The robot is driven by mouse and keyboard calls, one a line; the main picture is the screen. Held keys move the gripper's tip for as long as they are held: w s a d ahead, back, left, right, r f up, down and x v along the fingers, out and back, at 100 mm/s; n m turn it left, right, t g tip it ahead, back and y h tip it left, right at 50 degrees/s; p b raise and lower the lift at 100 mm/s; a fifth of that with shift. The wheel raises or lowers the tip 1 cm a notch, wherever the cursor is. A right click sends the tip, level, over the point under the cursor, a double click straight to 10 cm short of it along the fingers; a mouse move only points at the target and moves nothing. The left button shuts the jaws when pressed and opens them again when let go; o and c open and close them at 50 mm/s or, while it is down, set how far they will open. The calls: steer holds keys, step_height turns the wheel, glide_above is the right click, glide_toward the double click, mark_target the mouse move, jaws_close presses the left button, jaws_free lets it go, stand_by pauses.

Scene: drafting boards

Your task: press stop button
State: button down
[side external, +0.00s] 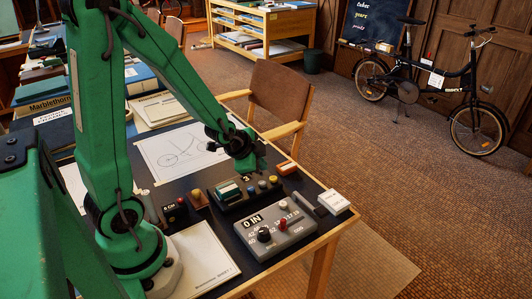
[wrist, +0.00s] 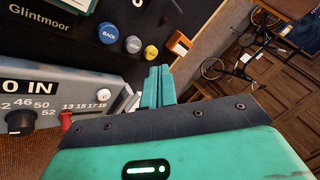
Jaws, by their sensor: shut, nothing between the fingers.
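My gripper (side external: 247,163) is shut and empty, pointing down above the far edge of a black control box (side external: 224,206). In the wrist view its closed teal fingers (wrist: 158,80) are just below the box's button row. I cannot read the word STOP on any button. A grey unit (side external: 263,240) reading "0 IN" stands in front, with a red knob (side external: 283,223), a white button (wrist: 103,94) and a black dial (side external: 265,235). Contact with any button cannot be told.
A small orange block (side external: 288,168) lies beyond the black box, and a white box (side external: 334,202) sits at the table's right corner. A small dark unit with a red top (side external: 175,209) stands left. A drawing sheet (side external: 182,152) lies flat behind. A chair (side external: 278,95) stands beyond the table.

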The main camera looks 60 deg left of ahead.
steer(key=shift+r, duration=0.9)
steer(key=s+d+r+n, duration=0.3)
steer(key=s+d+r, duration=0.1)
steer(key=s+r, duration=0.3)
steer(key=s+d+r+n+g+h, duration=0.1)
steer(key=s+d+r+n, duration=0.3)
steer(key=s+r, duration=0.3)
steer(key=shift+s+r+g+h, duration=0.3)
steer(key=shift+r, duration=0.3)
